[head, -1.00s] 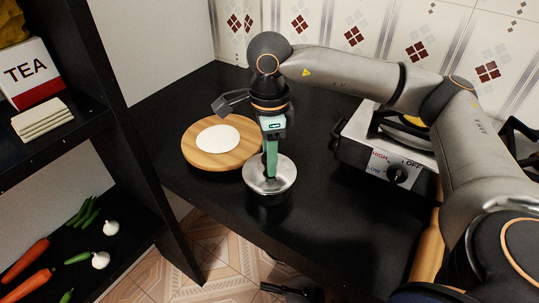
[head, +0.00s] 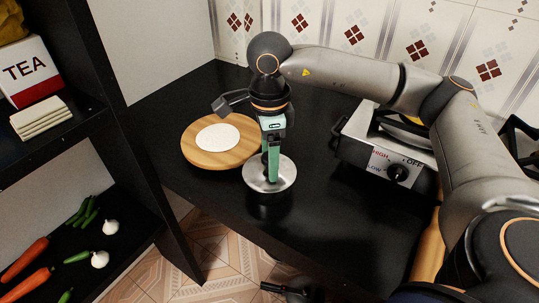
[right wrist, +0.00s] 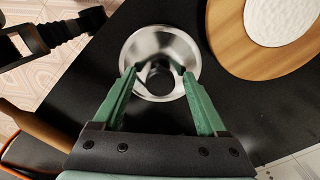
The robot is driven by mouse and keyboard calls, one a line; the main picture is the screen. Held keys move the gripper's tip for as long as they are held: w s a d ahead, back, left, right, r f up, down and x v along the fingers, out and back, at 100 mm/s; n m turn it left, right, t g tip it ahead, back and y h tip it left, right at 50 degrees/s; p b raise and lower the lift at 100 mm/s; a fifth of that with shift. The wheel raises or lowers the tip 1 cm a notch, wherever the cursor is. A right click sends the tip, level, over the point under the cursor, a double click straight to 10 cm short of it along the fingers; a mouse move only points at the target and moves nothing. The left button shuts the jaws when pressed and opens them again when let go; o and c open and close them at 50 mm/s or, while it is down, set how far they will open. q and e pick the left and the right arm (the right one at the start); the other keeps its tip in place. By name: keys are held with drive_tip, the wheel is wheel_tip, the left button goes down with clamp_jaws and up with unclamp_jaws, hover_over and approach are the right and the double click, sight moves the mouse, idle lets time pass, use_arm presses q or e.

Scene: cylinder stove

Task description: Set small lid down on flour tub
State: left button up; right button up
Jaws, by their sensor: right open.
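The small lid (head: 284,177) is a round silver disc in the head view, near the counter's front edge. It appears level on top of a dark tub (head: 270,199), whose side is mostly hidden under it. The lid fills the upper middle of the right wrist view (right wrist: 150,45), with a dark round knob at its centre. My right gripper (head: 270,178) points down over the lid. Its green fingers are open, one on each side of the knob (right wrist: 160,75). A dark part at the bottom of the head view (head: 290,291) looks like my left gripper; its jaws are unclear.
A round wooden board (head: 200,156) with a white flat disc (head: 217,137) lies left of the lid. A stove (head: 385,160) with a knob stands at right. A dark shelf (head: 150,180) with vegetables and a tea box (head: 30,72) is at left. The counter (head: 340,225) right of the lid is clear.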

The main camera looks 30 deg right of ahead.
wheel_tip(320, 180, up, 12)
drive_tip(key=p, duration=0.2)
drive_tip(key=shift+r, duration=0.25)
idle(0.4)
